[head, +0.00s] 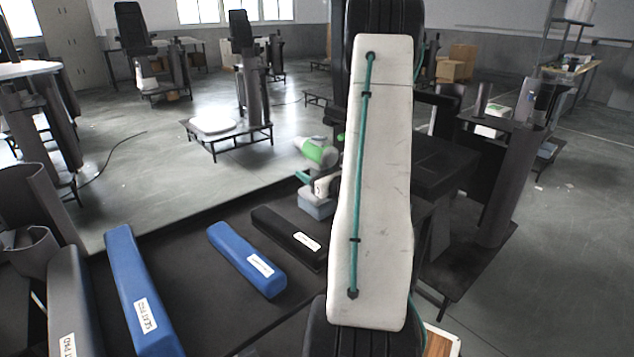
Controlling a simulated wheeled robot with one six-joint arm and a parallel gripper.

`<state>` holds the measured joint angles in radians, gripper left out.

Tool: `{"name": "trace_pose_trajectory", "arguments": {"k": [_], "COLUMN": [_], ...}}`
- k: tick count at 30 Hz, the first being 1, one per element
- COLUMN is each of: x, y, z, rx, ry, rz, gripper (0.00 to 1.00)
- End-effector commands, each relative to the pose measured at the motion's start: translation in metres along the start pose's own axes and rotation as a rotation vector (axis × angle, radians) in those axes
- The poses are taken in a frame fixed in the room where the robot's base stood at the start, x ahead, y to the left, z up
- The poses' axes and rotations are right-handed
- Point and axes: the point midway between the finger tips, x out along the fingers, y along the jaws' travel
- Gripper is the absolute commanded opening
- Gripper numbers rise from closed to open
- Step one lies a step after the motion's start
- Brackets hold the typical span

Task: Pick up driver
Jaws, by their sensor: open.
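What looks like the driver (318,207), a small tool with a grey-blue block-shaped base and pale and teal parts above it, stands upright near the far edge of the dark table, just left of my arm. A green and white rounded body (317,151) shows right above it; I cannot tell whether it belongs to the driver. My white arm link with a teal cable covers the right side of this spot. I cannot make out my gripper; it seems hidden behind the arm link.
Blue padded bars (247,260) and (139,290), a black bar (290,236) and a grey bar (72,300) lie on the dark table (190,240). Lift columns (497,185) stand at the right and further back. Open floor lies beyond the table.

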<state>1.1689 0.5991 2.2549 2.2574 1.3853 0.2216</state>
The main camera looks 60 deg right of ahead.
Motion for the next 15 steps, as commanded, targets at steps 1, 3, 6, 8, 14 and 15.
{"name": "trace_pose_trajectory", "arguments": {"k": [1,3,6,8,14,15], "x": [0.0020,0.0019,0.0016,0.0016,0.0018,0.0018], "y": [-0.0005,-0.0012,-0.0013,-0.0012,-0.0015,-0.0015], "z": [-0.0001,0.0000,0.0000,0.0001,0.0015,0.0015], "rx": [0.000,0.000,0.000,0.000,-0.002,-0.002], "ry": [0.000,0.001,0.000,0.000,-0.003,-0.003], "rz": [-0.001,-0.002,-0.002,-0.002,-0.002,-0.002], "gripper": [0.62,0.62,0.62,0.45,0.00,0.00]}}
